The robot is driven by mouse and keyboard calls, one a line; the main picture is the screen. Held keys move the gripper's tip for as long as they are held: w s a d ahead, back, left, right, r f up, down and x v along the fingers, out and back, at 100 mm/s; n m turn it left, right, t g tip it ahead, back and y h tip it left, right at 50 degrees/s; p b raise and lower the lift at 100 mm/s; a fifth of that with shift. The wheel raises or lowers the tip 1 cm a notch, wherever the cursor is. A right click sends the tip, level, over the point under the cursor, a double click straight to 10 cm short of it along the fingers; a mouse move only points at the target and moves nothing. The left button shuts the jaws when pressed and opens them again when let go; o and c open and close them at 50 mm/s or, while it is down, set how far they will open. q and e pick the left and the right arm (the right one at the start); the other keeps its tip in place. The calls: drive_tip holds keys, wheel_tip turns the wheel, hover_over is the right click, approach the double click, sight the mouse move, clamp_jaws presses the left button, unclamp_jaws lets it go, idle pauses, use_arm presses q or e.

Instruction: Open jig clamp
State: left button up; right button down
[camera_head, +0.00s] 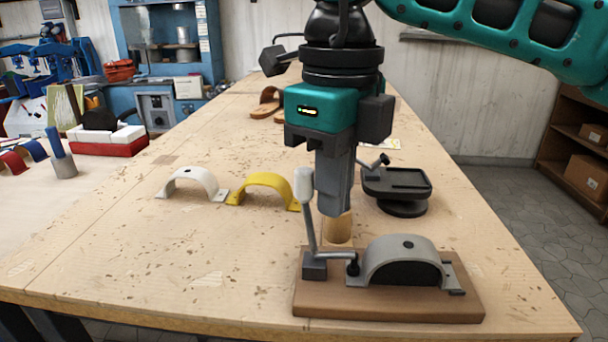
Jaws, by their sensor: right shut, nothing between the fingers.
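The jig clamp stands on a brown wooden base (388,305) near the table's front edge. Its lever (308,225) stands nearly upright, with a pale grip (303,186) on top. A grey arched strap (408,258) lies on the base over a dark form. My right gripper (334,212) points straight down, shut and empty, just right of the lever's pale grip. Whether it touches the grip I cannot tell. My left gripper is not in view.
A white arch (193,182) and a yellow arch (264,188) lie left of the jig. The table's left front is clear.

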idle(0.3)
drive_tip(key=shift+a+f, duration=0.15)
drive_tip(key=shift+a, duration=0.45)
drive_tip(key=shift+a+f, duration=0.15)
drive_tip(key=shift+a, duration=0.6)
drive_tip(key=shift+a+r+p, duration=0.2)
drive_tip(key=shift+r+p, duration=1.35)
drive_tip(key=shift+r, duration=0.2)
drive_tip(key=shift+a+r+p, duration=0.2)
drive_tip(key=shift+r+p, duration=1.3)
drive_tip(key=shift+r, duration=0.25)
drive_tip(key=shift+s+f, duration=0.1)
